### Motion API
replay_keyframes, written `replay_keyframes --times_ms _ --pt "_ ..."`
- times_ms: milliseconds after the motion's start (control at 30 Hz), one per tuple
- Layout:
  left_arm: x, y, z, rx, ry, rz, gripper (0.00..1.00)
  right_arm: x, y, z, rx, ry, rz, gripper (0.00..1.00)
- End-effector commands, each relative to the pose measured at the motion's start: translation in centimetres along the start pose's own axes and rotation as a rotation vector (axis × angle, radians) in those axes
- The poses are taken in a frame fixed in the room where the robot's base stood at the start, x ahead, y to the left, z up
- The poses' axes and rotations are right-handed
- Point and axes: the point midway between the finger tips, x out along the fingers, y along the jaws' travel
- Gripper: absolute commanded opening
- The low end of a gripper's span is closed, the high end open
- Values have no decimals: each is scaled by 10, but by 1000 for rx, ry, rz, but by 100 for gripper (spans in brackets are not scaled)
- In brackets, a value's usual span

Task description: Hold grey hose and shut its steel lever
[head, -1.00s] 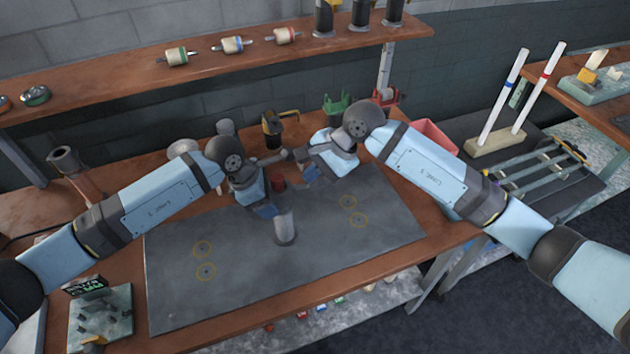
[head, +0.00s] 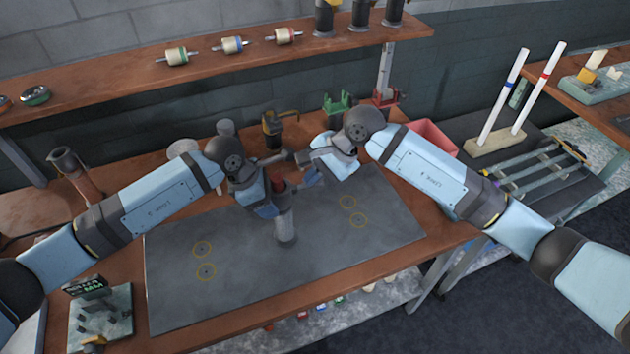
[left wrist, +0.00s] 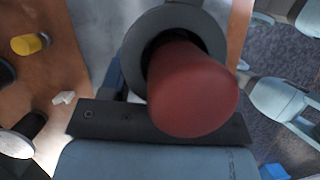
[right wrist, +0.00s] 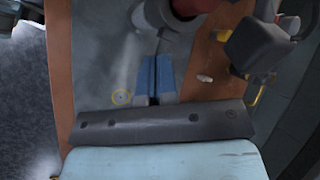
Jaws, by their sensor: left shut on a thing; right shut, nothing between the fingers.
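My left gripper (head: 268,208) is shut on the grey hose (head: 286,228), which stands roughly upright over the dark mat. A red cylinder (head: 277,180) shows at the hose's top end. In the left wrist view, the red cylinder (left wrist: 192,88) sits inside the hose's round grey rim (left wrist: 143,40). My right gripper (head: 312,180) is shut and empty, just right of the hose top and apart from it. Its blue fingers (right wrist: 155,80) are together in the right wrist view, with the red part (right wrist: 187,8) at the upper edge. I cannot make out the steel lever clearly.
The dark mat (head: 180,300) with yellow ring marks is mostly clear. A black and yellow tool (head: 272,128) and a green holder (head: 338,104) stand behind it. A red bin (head: 437,137) is at the right. A wooden shelf (head: 120,75) runs above the back.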

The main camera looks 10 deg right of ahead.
Motion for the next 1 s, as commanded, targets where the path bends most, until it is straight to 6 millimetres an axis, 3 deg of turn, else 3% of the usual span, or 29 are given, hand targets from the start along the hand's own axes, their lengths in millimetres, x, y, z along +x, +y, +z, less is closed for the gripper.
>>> replay_keyframes --times_ms 1000 --pt "0 0 0 0 -1 0 21 9 6 -7 1 0 0 0"
